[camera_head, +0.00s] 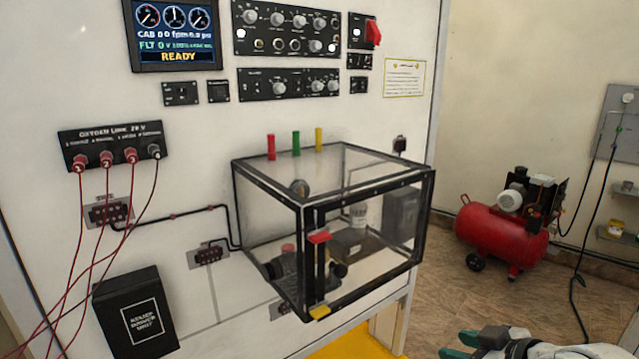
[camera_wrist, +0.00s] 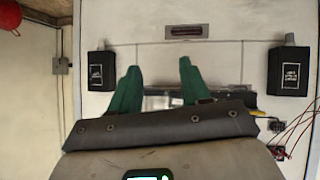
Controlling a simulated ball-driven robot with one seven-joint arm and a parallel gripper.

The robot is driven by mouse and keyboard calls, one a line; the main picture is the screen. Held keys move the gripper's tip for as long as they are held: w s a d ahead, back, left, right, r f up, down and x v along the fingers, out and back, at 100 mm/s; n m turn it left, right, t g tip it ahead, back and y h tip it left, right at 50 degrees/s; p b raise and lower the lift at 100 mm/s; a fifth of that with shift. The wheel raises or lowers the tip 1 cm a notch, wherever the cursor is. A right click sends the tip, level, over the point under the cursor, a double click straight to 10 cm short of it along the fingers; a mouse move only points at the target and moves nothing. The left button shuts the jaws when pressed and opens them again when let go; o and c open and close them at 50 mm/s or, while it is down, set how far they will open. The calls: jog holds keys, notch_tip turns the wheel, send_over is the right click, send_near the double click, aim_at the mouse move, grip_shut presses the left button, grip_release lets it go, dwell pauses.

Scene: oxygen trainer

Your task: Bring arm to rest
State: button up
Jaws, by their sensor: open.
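My gripper (camera_head: 461,346) shows at the bottom right edge of the head view, with green fingertips and a grey body. In the wrist view the two green fingers of my gripper (camera_wrist: 158,78) stand apart with nothing between them. The gripper is open and empty. It is in front of the white panel (camera_wrist: 215,62), apart from it as far as I can tell. In the head view most of my arm is out of the picture.
A clear box with a black frame (camera_head: 425,215) juts from the white panel. Red cables (camera_head: 100,225) hang at the left, above a black box (camera_head: 136,312). A red compressor (camera_head: 497,232) stands on the floor at the right. Open floor lies between panel and compressor.

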jog(key=s+f+m+g+h, duration=0.1)
jog(key=s+f+m+g, duration=0.15)
jog(key=s+f, duration=0.7)
jog(key=s+d+f+m+g+h, duration=0.1)
jog(key=s+f, duration=0.3)
jog(key=s, duration=0.4)
jog(key=s+f+m+g+h, duration=0.1)
jog(key=s+f+m+g, duration=0.1)
jog(key=s, duration=0.6)
jog(key=s+d+f+m+g+h, duration=0.1)
jog(key=s+f+m+g, duration=0.1)
jog(key=s+f, duration=0.4)
jog(key=s+g, duration=0.1)
jog(key=s, duration=0.2)
jog(key=shift+d+f+h, duration=0.2)
jog(key=shift+d+h, duration=0.15)
jog(key=shift+h, duration=0.05)
jog(key=shift+s, duration=0.1)
